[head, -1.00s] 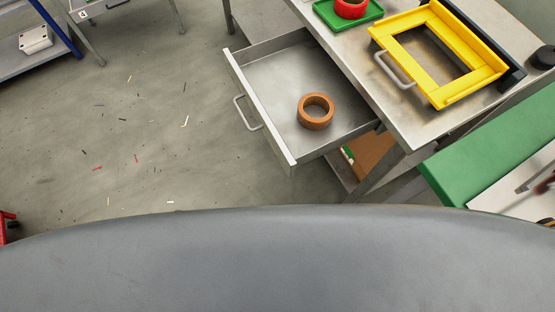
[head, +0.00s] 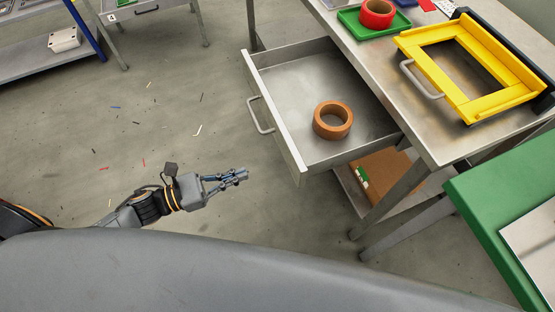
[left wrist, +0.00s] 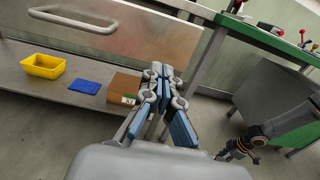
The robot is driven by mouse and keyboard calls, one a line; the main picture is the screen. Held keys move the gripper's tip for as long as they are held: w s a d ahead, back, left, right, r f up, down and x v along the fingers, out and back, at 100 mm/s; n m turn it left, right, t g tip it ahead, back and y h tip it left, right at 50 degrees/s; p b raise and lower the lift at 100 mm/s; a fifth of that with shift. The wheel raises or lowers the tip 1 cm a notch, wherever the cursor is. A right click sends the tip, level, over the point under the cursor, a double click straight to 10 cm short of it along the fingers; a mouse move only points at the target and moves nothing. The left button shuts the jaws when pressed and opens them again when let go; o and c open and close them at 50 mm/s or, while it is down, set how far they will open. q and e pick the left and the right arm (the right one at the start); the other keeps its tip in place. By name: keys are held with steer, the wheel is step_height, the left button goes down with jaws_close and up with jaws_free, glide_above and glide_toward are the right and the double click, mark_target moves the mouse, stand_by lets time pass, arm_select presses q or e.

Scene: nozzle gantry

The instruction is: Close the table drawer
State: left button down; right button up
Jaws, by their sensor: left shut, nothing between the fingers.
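The table drawer (head: 272,110) is pulled out from the steel table (head: 440,140), with a roll of brown tape (head: 333,120) inside. Its handle (head: 260,115) is on the front panel facing left. My left gripper (head: 242,175) is shut and empty, below and left of the drawer's near front corner, apart from it. In the left wrist view the shut fingers (left wrist: 162,75) point toward the table's lower shelf, with the drawer front (left wrist: 150,32) above. My right gripper (left wrist: 240,148) shows at the right of that view; its jaw state is unclear.
A yellow frame (head: 475,105) and a green tray (head: 350,24) with a red tape roll (head: 376,14) sit on the tabletop. A yellow bin (left wrist: 43,66), a blue item (left wrist: 84,86) and a cardboard box (left wrist: 124,88) are on the lower shelf. The floor left of the drawer is clear apart from scraps.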

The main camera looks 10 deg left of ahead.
mark_target(288, 158)
arm_select(q)
steer(key=p+x, duration=0.1)
steer(key=x, duration=0.8)
steer(key=shift+w+d+r+p, duration=0.1)
steer(key=shift+w+d+p, duration=0.1)
steer(key=shift+p, duration=0.15)
steer(key=shift+w+d, duration=0.2)
steer(key=shift+d, duration=0.1)
